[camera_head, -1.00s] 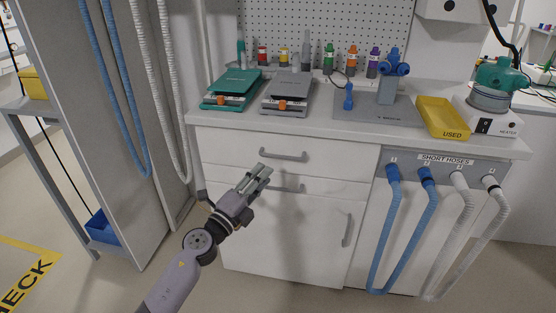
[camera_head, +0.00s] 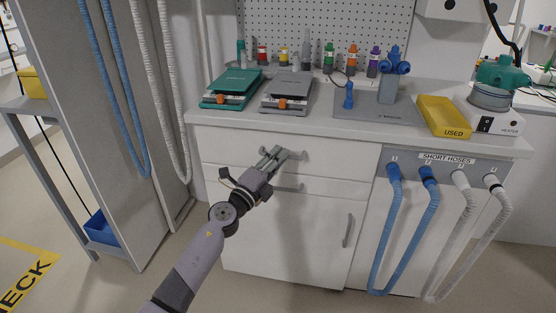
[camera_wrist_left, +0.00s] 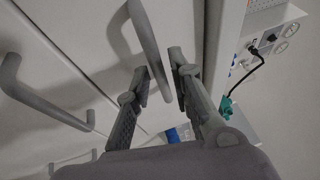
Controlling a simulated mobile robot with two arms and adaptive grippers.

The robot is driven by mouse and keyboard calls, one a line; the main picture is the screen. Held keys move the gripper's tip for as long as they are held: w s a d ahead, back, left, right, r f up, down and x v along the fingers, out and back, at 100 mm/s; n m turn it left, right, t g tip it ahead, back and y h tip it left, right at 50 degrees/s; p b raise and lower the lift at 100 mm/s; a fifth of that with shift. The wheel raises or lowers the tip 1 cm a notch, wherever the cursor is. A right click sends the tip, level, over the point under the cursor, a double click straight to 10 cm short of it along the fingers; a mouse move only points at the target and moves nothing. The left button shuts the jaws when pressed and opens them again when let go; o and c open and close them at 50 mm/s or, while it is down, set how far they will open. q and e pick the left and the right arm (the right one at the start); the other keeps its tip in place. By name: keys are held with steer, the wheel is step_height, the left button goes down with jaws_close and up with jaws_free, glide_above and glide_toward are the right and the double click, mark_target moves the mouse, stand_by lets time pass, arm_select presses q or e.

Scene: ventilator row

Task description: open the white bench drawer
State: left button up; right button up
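The white bench has a wide top drawer (camera_head: 340,155) with a grey bar handle (camera_head: 296,154); its front sits flush with the bench. My left gripper (camera_head: 271,155) is in front of that drawer, at the left end of the handle. In the left wrist view the fingers (camera_wrist_left: 163,80) are open, with the handle bar (camera_wrist_left: 150,40) running into the gap between the tips. I cannot tell whether a finger touches it. My right gripper is in neither view.
A second, shallower drawer (camera_head: 335,187) and a cupboard door (camera_head: 310,235) lie below. Blue and white hoses hang at the right. A grey cabinet stands left.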

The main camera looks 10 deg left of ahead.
arm_select(q)
jaws_close()
steer(key=shift+a, duration=0.1)
stand_by(0.5)
